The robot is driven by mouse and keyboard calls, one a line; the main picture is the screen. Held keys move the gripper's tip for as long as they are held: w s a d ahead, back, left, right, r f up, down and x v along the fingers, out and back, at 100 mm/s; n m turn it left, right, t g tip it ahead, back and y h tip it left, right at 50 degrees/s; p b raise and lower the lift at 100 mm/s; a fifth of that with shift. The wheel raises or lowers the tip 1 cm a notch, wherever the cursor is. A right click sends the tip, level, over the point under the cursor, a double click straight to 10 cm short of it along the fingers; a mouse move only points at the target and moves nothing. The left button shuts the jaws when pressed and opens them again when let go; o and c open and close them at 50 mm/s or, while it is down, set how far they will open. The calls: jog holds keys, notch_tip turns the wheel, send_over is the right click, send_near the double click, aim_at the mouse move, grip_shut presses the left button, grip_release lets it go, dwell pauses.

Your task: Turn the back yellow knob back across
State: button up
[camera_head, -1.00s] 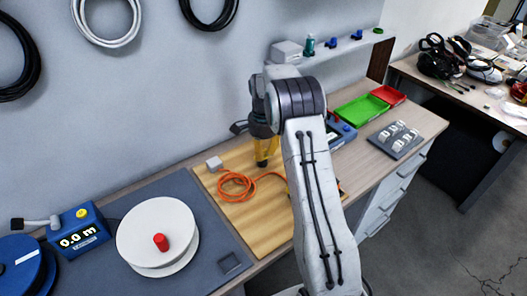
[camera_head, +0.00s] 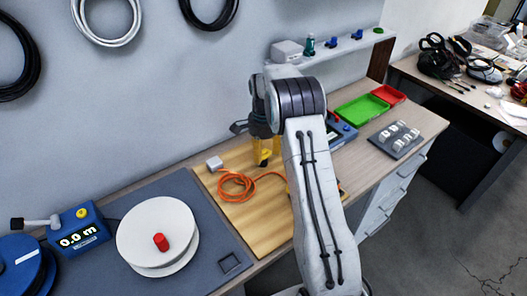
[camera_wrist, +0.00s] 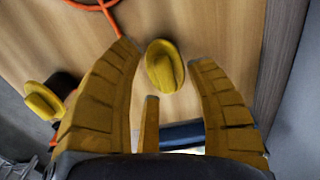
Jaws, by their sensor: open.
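The back yellow knob (camera_wrist: 165,66) shows in the wrist view between the tips of my gripper (camera_wrist: 166,55), with a gap to the fingers on both sides. Its raised ridge runs roughly up and down in that view. My gripper is open, with its yellow fingers spread around the knob and nothing held. A second yellow knob (camera_wrist: 44,101) on a dark base is at the left of the wrist view, outside the fingers. In the head view, my gripper (camera_head: 263,146) hangs over the wooden board, with the back knob (camera_head: 264,157) just below it. My arm hides much of the area to the right.
An orange cord (camera_head: 237,186) lies coiled on the wooden board (camera_head: 245,222), near a white block (camera_head: 214,163). A white reel (camera_head: 157,228) and a blue meter (camera_head: 80,231) are at left. Green (camera_head: 361,110) and red (camera_head: 388,95) trays are beyond my arm.

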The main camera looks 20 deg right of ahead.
aim_at(263, 152)
jog(key=shift+r, duration=0.1)
notch_tip(263, 152, up, 12)
dwell(0.7)
dwell(0.5)
